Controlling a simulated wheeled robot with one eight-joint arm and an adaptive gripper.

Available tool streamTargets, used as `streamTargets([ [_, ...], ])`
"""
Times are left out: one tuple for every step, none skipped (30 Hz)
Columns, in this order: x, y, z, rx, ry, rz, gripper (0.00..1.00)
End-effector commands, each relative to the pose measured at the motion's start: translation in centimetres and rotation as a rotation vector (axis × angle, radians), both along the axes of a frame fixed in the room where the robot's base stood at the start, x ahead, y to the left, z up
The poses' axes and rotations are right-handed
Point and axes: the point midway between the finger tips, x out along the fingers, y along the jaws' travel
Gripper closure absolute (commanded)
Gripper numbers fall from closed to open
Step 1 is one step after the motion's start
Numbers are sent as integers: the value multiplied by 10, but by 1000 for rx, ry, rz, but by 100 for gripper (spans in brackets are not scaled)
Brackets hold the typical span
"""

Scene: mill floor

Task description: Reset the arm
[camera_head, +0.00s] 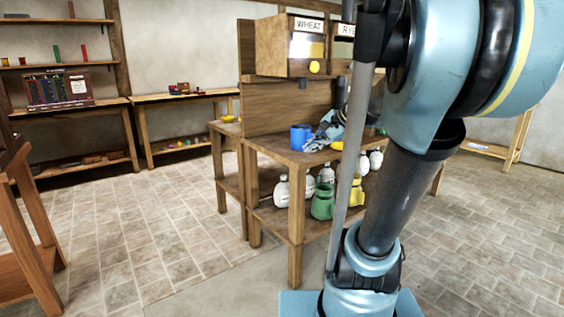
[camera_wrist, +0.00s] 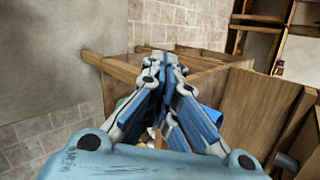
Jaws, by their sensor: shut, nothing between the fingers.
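My gripper (camera_wrist: 168,72) points down the wrist view with its fingers together and nothing between them. In the head view my gripper (camera_head: 322,136) shows over the wooden table (camera_head: 262,143), to the right of a blue cup (camera_head: 299,137), partly hidden behind my arm. The blue cup also shows in the wrist view (camera_wrist: 213,114), beside the right finger. My arm fills the right of the head view, bent, with its upper links high.
Two wooden dispensers, marked WHEAT (camera_head: 288,47) and RYE (camera_head: 343,52), stand above the table. White jugs, a green jug (camera_head: 322,203) and a yellow jug (camera_head: 356,190) sit on its lower shelf. Shelves (camera_head: 75,127) line the left wall. The tiled floor (camera_head: 130,215) at left is clear.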

Motion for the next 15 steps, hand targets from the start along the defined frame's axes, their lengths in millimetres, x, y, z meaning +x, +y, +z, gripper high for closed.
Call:
streamTargets([
  [-22, 1, -18, -76, -10, 63, 100],
  [-33, -1, -29, -125, -17, 101, 100],
  [-49, -3, -43, -187, -25, 156, 100],
  [-60, -5, -53, -234, -29, 197, 100],
  [-71, -8, -63, -280, -34, 237, 100],
  [-85, -12, -77, -341, -40, 293, 100],
  [-97, -15, -87, -385, -43, 336, 100],
  [-107, -19, -96, -430, -46, 379, 100],
  [-121, -24, -109, -489, -49, 435, 100],
  [-131, -29, -119, -532, -50, 478, 100],
  [-141, -33, -128, -574, -50, 521, 100],
  [-153, -40, -140, -627, -51, 579, 100],
  [-162, -45, -148, -665, -51, 620, 100],
  [-169, -50, -156, -701, -49, 659, 100],
  [-179, -56, -165, -744, -46, 707, 100],
])
